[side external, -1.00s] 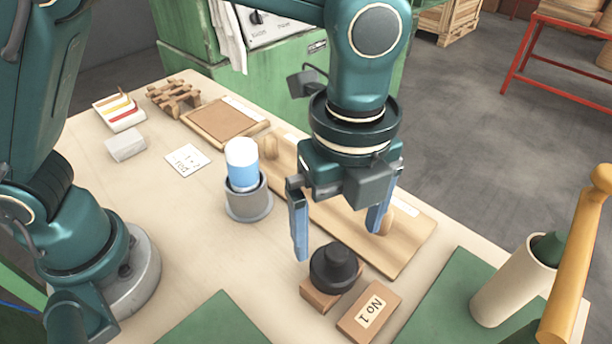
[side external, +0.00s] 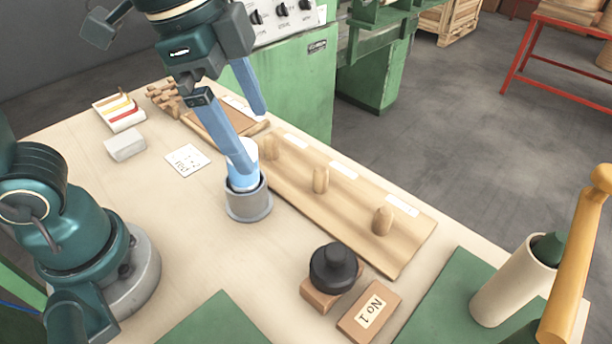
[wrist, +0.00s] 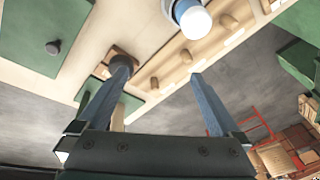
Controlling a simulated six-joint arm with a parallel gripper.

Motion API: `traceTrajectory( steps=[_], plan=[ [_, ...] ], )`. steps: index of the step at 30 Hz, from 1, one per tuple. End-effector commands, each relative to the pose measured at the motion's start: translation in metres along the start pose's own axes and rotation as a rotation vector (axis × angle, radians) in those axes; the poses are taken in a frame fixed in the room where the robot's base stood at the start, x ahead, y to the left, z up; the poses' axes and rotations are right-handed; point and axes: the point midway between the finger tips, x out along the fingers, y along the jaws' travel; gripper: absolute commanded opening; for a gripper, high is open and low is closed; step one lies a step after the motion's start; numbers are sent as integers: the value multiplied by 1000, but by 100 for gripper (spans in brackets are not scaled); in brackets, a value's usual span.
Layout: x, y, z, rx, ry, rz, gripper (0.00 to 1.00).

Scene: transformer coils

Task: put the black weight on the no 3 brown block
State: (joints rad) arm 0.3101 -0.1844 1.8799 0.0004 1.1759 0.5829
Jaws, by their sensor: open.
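The black weight (side external: 334,266) sits upright on a brown block (side external: 318,294) near the front of the table; that block's label is not visible. A second brown block (side external: 369,311), marked "No 1", lies beside it to the right with nothing on it. I see no block face reading No 3. My gripper (side external: 250,138) is open and empty, raised at the back left, well apart from the weight. One finger overlaps the blue and white cylinder in view; I cannot tell if they touch. In the wrist view, the left finger partly hides a dark round thing, probably the weight.
The blue and white cylinder (side external: 240,178) stands in a grey cup (side external: 249,203). A wooden board with pegs (side external: 350,208) lies behind. Green mats (side external: 447,300) lie at the front. A cream tube (side external: 512,288) and yellow handle (side external: 577,260) stand at right.

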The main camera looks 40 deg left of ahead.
Motion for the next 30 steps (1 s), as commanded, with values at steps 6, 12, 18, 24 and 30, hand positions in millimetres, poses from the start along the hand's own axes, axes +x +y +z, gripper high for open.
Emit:
traceTrajectory(
  steps=[6, 12, 18, 24, 30],
  plan=[
    [3, -4, 58, -511, 99, -112, 100],
    [14, 0, 87, -797, 165, -167, 100],
    [18, 1, 93, -874, 184, -180, 100],
    [18, 1, 93, -871, 183, -179, 100],
    [18, 1, 93, -870, 183, -179, 100]
  ],
)
